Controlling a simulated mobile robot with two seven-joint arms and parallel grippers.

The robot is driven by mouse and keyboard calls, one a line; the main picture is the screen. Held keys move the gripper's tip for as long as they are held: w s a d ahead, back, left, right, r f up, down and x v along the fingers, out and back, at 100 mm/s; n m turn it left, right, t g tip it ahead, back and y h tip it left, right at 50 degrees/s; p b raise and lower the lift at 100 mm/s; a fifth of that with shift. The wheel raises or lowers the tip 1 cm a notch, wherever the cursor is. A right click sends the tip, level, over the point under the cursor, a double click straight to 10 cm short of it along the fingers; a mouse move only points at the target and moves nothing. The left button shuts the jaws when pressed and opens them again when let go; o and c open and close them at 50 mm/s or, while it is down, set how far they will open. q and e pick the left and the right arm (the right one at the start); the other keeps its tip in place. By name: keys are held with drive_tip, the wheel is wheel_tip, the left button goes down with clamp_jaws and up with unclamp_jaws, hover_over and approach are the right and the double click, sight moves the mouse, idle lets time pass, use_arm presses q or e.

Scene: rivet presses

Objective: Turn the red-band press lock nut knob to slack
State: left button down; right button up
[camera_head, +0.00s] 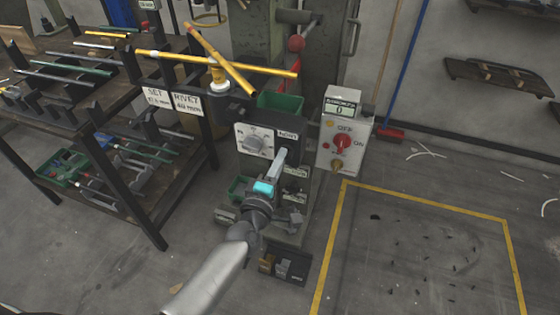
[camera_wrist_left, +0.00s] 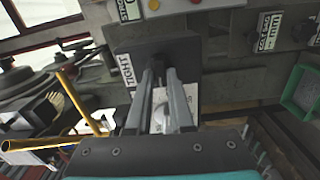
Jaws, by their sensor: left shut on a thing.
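My left gripper (camera_head: 281,158) reaches up to the right part of the dark box on the press front, just below a small white label (camera_head: 288,134). In the left wrist view its two fingers (camera_wrist_left: 160,76) are close together against the dark box (camera_wrist_left: 178,52), next to a label reading TIGHT (camera_wrist_left: 125,70). The fingers are shut on the lock nut knob, which they hide almost entirely; its pointing direction cannot be told. A white dial plate with a grey round knob (camera_head: 253,144) sits left of the gripper.
A switch box with a red rotary knob (camera_head: 342,142) stands to the right. Yellow bars (camera_head: 215,62) cross above the press. A dark rack of rods (camera_head: 75,75) stands left. Green bins (camera_head: 280,104) sit around the press. Yellow-taped floor (camera_head: 430,250) is mostly open.

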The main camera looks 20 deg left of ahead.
use_arm(q)
drive_tip(key=shift+n, duration=0.5)
use_arm(e)
drive_tip(key=shift+w+a+r, duration=0.1)
drive_tip(key=shift+w+a, duration=0.1)
drive_tip(key=shift+a, duration=0.05)
use_arm(q)
drive_tip(key=c, duration=0.8)
unclamp_jaws()
use_arm(e)
drive_tip(key=shift+w, duration=0.1)
use_arm(q)
drive_tip(key=s+p, duration=0.2)
drive_tip(key=s, duration=1.3)
drive_tip(key=shift+s+a, duration=0.15)
drive_tip(key=shift+a, duration=0.1)
use_arm(e)
drive_tip(key=shift+s+d+f, duration=0.15)
drive_tip(key=shift+s+d, duration=0.55)
drive_tip(key=shift+s, duration=0.35)
drive_tip(key=shift+s+d+f, duration=0.15)
drive_tip(key=shift+s+d, duration=0.55)
drive_tip(key=shift+s, duration=0.3)
